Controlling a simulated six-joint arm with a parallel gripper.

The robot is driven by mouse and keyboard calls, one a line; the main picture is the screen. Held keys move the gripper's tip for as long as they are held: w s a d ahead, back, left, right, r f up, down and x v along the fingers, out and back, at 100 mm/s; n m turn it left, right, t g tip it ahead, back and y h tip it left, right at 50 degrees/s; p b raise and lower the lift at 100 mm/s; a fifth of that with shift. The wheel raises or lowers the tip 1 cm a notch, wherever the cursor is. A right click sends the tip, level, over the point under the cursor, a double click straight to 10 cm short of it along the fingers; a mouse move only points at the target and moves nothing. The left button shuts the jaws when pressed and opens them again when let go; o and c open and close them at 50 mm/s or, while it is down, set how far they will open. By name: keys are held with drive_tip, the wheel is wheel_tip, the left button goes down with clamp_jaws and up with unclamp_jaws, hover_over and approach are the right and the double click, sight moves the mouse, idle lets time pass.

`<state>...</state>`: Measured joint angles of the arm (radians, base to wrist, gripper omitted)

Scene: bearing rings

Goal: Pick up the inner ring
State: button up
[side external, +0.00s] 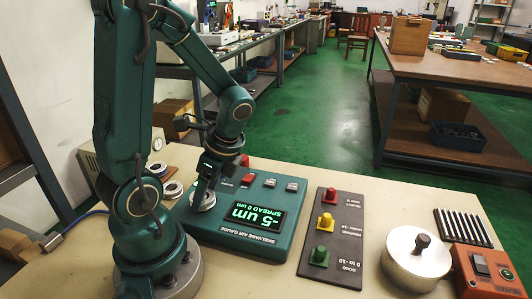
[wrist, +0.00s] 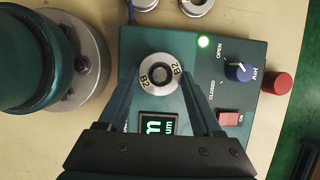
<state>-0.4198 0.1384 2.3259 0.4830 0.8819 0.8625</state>
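The inner ring (wrist: 144,83), a silver ring marked "2B" and "B2", sits around the dark centre post of the teal air gauge (wrist: 205,55). In the side view the ring (side external: 203,206) lies at the gauge's left end, below my gripper (side external: 204,190). In the wrist view my gripper (wrist: 160,82) has one finger on each side of the ring. The fingertips lie close to its outer edge; whether they touch it I cannot tell.
More rings (side external: 173,189) lie left of the gauge. A dark board with coloured knobs (side external: 327,222), a lidded metal pot (side external: 416,262) and an orange box (side external: 483,270) stand to the right.

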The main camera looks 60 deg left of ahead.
clamp_jaws()
wheel_tip(320, 180, up, 10)
drive_tip(key=f, duration=0.1)
drive_tip(key=shift+f, duration=3.5)
